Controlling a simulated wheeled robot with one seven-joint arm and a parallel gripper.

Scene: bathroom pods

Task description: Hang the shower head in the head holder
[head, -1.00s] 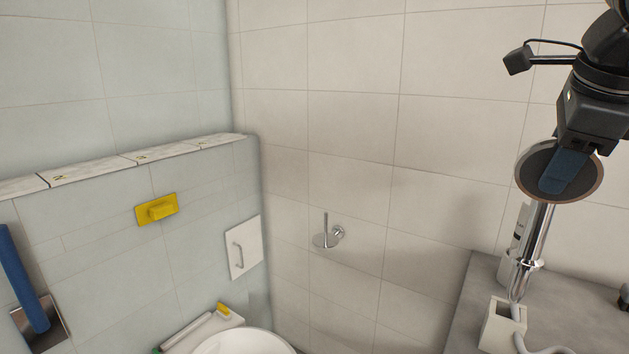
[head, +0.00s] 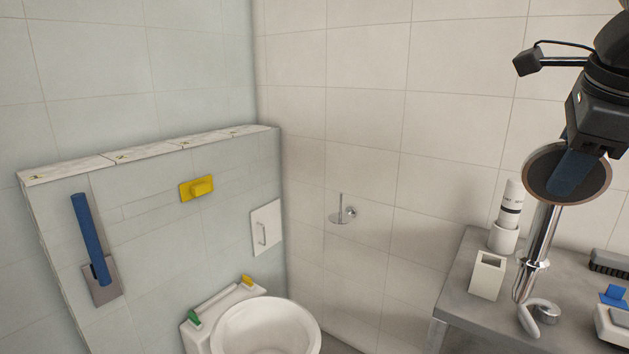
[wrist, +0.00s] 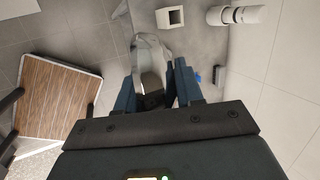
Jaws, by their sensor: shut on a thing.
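My gripper (head: 568,172) is at the upper right of the head view, shut on the shower head (head: 541,236). The shower head has a dark round face with a coppery rim, held up at the jaws, and a chrome handle hanging down. A pale hose curls at the handle's lower end. In the wrist view the blue fingers of my gripper (wrist: 155,92) flank the greyish shower head (wrist: 150,58). The jaws partly hide its face. I cannot make out the head holder in either view.
A grey counter (head: 456,300) at right, behind and below the shower head, bears a white square cup (head: 487,275), a bottle (head: 511,205) and a dark brush (head: 609,263). A toilet (head: 265,325) stands lower middle. A chrome wall fitting (head: 342,213) and a brown wooden seat (wrist: 60,95) also show.

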